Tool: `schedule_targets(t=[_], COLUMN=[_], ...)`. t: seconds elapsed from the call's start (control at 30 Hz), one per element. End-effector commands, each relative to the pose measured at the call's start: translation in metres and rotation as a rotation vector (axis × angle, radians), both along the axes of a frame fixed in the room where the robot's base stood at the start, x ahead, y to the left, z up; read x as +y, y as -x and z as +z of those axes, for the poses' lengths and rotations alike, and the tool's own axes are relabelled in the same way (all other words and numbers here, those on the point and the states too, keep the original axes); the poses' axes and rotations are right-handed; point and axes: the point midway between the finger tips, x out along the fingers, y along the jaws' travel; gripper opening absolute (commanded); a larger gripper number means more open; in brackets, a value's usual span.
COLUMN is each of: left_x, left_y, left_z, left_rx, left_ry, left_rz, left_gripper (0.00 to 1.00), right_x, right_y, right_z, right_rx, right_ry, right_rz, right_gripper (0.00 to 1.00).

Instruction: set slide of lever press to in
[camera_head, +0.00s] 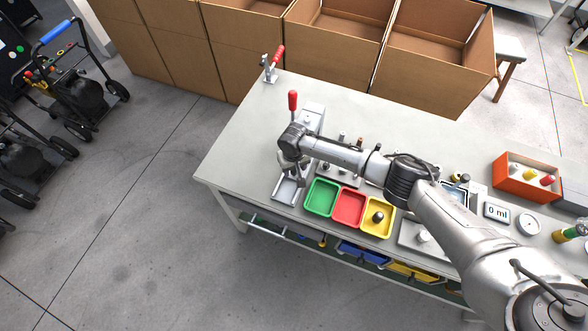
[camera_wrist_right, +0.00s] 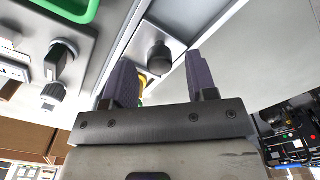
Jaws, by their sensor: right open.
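The lever press (camera_head: 312,112) stands at the left part of the table, with its red-handled lever (camera_head: 292,100) upright. Its metal slide (camera_head: 287,190) extends from the press toward the table's front edge. My right gripper (camera_head: 291,171) is above the slide, partly hidden by its own wrist. In the right wrist view my right gripper (camera_wrist_right: 158,62) is open, with its two dark fingers apart. A round black knob (camera_wrist_right: 159,54) on a metal plate appears between the fingertips; I cannot tell whether they touch it. My left gripper is not in view.
Green (camera_head: 322,197), red (camera_head: 348,208) and yellow (camera_head: 377,224) trays stand close to the right of the slide. A red-handled clamp (camera_head: 272,64) stands at the table's back left corner. Cardboard boxes (camera_head: 430,50) line the back.

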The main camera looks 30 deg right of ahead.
Motion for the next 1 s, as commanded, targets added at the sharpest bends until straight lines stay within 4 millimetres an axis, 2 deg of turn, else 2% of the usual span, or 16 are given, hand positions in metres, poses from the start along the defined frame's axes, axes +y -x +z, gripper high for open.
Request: schedule_targets(t=[0.03,0.2,0.5,0.7,1.0], left_x=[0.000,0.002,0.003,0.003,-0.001], left_y=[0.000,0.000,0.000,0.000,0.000], left_z=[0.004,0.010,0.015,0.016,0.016], left_rx=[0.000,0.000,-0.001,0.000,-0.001], left_ry=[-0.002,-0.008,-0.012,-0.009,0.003], left_rz=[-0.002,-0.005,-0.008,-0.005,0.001], left_gripper=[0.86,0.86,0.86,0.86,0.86], right_x=[-0.001,0.000,-0.001,-0.001,-0.001], right_y=[-0.001,-0.001,0.000,0.000,0.000], right_z=[0.014,0.048,0.094,0.108,0.111], right_rx=[-0.002,-0.003,-0.001,0.000,0.000], right_ry=[-0.001,-0.002,-0.001,0.001,0.000], right_rz=[0.001,0.001,-0.001,0.000,0.000], right_gripper=[0.52,0.52,0.52,0.52,0.52])
